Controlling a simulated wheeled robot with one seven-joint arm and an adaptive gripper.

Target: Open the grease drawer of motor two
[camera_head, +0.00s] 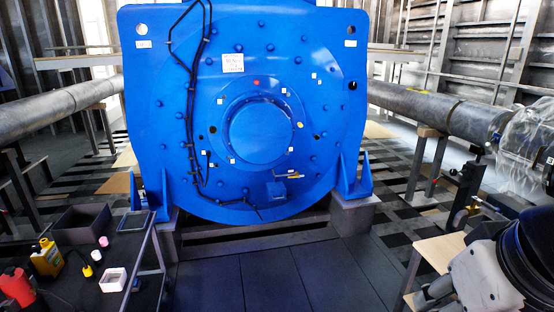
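The large blue motor (190,90) stands upright in the middle of the head view, its round face towards me. A small blue box (276,190) sits low on that face, right of centre, with a small yellow-and-metal fitting (288,177) just above it. The box looks like the grease drawer, and it seems closed at this size. My white and black arm fills the lower right corner, well apart from the motor. A grey part beside it may belong to my gripper; its fingertips cannot be made out.
A dark cart (140,262) at lower left carries a dark bin (82,228), a yellow container (46,259), a red bottle (17,288) and a small white box (113,280). Thick grey pipes flank the motor. Dark floor panels (270,280) in front are clear.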

